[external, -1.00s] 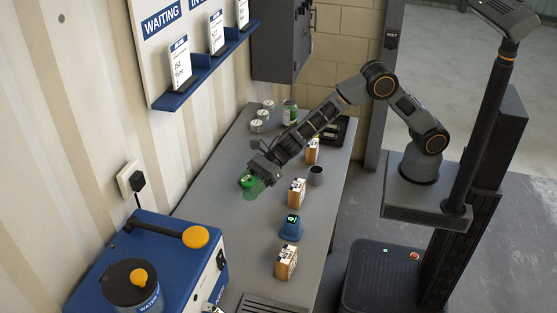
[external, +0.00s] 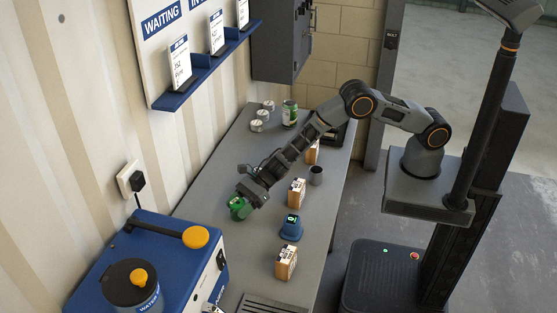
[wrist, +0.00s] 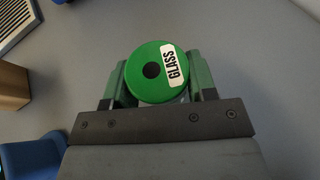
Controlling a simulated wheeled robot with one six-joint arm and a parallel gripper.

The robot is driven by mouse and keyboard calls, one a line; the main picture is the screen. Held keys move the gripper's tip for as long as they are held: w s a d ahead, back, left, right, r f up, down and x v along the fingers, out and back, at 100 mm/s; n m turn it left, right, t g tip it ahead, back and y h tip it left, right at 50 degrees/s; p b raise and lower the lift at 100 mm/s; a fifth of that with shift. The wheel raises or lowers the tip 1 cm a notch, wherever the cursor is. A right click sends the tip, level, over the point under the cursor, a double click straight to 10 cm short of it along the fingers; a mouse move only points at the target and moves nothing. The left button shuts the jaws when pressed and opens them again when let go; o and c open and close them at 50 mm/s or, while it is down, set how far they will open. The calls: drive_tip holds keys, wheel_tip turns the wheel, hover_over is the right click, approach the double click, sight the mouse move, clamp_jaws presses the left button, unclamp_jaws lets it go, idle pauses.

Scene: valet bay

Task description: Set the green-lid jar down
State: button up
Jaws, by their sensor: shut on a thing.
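The green-lid jar (external: 238,209) is at my gripper's end, over the left part of the grey bench (external: 222,180). In the wrist view its round green lid (wrist: 150,82) carries a white "GLASS" label and a dark centre dot. My gripper (external: 246,203) is shut on the jar, with one finger on each side of it; it also shows in the wrist view (wrist: 160,90). The jar looks upright and at or very near the bench top; I cannot tell whether its base touches. The jar's body is mostly hidden below the lid and between the fingers.
Small boxes (external: 296,194) and a blue item with a lit display (external: 291,228) stand right of the jar. A blue machine (external: 165,262) is at front left. Bench around the jar is clear.

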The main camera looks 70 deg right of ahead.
drive_tip(key=shift+f+b, duration=0.2)
drive_tip(key=shift+b, duration=0.1)
drive_tip(key=o, duration=0.9)
drive_tip(key=shift+r, duration=0.1)
